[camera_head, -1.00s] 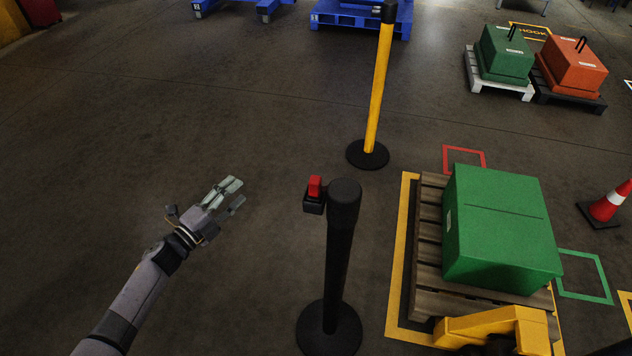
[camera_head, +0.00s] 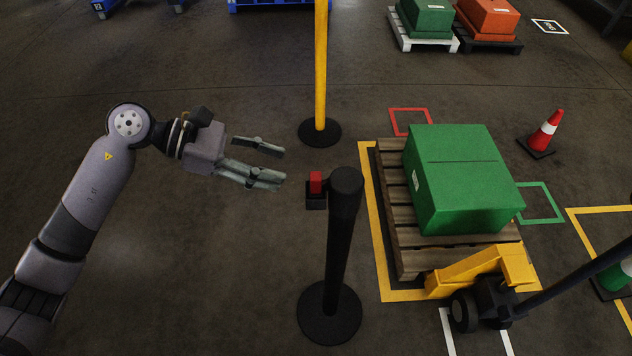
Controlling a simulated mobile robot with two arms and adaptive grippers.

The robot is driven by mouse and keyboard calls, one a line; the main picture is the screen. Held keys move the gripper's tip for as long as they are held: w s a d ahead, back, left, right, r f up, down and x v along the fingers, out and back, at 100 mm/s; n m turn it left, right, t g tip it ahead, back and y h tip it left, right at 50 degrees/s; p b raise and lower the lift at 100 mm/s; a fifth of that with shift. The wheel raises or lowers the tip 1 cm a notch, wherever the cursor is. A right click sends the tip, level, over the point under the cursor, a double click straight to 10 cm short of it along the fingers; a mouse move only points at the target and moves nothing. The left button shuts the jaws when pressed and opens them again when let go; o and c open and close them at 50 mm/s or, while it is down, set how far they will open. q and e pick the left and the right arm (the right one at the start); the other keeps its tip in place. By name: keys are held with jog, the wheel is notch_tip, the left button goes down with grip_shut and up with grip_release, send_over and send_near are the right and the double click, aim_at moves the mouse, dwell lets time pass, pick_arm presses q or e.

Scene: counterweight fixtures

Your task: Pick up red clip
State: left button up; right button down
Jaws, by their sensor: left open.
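The red clip (camera_head: 316,182) is a small upright red block. It sits in a small black holder (camera_head: 316,201) on the left side of a black post (camera_head: 342,230), near the post's top. My left gripper (camera_head: 282,164) comes in from the left with its fingers pointing right at the clip. It is open and empty, a short way left of the clip and apart from it in the picture. My right gripper is not in view.
Right of the post, a green box (camera_head: 465,190) stands on a wooden pallet (camera_head: 395,215) with a yellow pallet jack (camera_head: 480,270). A yellow post (camera_head: 321,70) stands behind. A traffic cone (camera_head: 549,128) is at right. Floor below my left arm is clear.

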aim_at(312, 176)
pick_arm(q)
jog(key=x, duration=0.3)
jog(key=shift+d+f+p, duration=0.15)
jog(key=shift+d+p, duration=0.2)
jog(key=shift+p, duration=0.05)
jog(key=shift+d+f, duration=0.15)
jog(key=shift+d, duration=0.35)
jog(key=p+x, duration=0.2)
jog(key=x, duration=0.2)
jog(key=shift+w+d+f, duration=0.1)
jog(key=shift+f, duration=0.05)
jog(key=shift+d+f, duration=0.1)
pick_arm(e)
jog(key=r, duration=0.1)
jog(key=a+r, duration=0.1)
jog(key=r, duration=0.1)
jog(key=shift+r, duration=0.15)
pick_arm(q)
grip_shut()
